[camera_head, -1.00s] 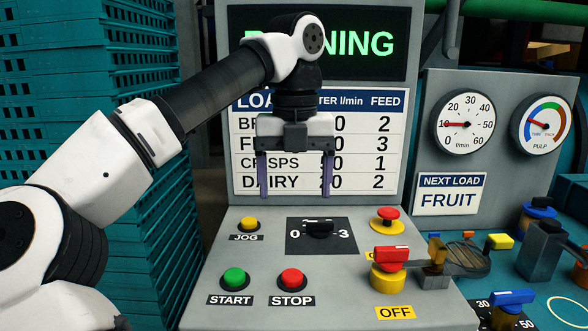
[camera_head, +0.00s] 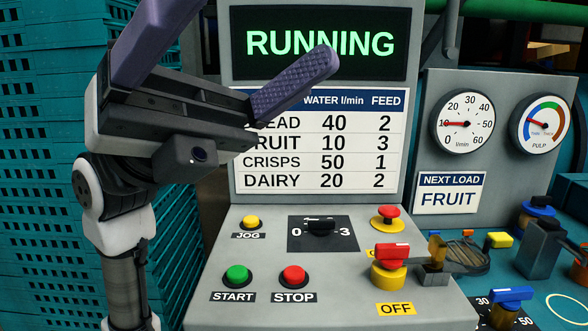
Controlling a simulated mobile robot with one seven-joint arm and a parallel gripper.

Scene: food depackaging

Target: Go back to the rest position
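My gripper (camera_head: 240,58) is at the upper left, raised and close to the camera, with its two purple ribbed fingers spread wide and nothing between them. One finger points up and right, in front of the lower left of the display (camera_head: 320,43), which reads RUNNING. The gripper body covers the left edge of the load table (camera_head: 322,140). My arm stands below it at the left, apart from the control panel (camera_head: 330,262).
The panel carries a green START button (camera_head: 236,275), red STOP button (camera_head: 293,276), yellow JOG button (camera_head: 251,222), black dial (camera_head: 320,228), red stop knob (camera_head: 388,214) and red-handled switch (camera_head: 390,260). Teal crates (camera_head: 45,130) stack at left. Gauges (camera_head: 464,123) and a FRUIT sign (camera_head: 449,195) are right.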

